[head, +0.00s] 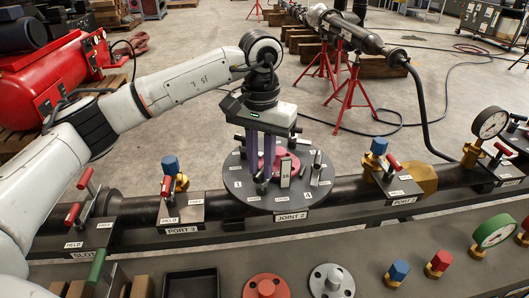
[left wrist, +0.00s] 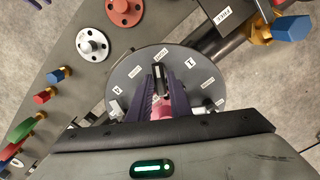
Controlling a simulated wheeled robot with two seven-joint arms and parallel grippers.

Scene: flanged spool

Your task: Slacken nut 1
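The round dark flange disc (head: 240,178) marked JOINT 2 sits on the pipe. Several clamps or studs with small labels stand around its rim, and a red hub (head: 290,160) is at its middle. My left gripper (head: 262,178) points down over the disc. Its purple fingers stand a little apart in front of the hub, over a small dark fastener. In the left wrist view the disc (left wrist: 131,72) lies under the fingers, with a dark upright piece between them. I cannot tell whether the fingers touch it.
Red-handled clamps flank the disc on the PORT 3 block (head: 182,214) and another block to the right.

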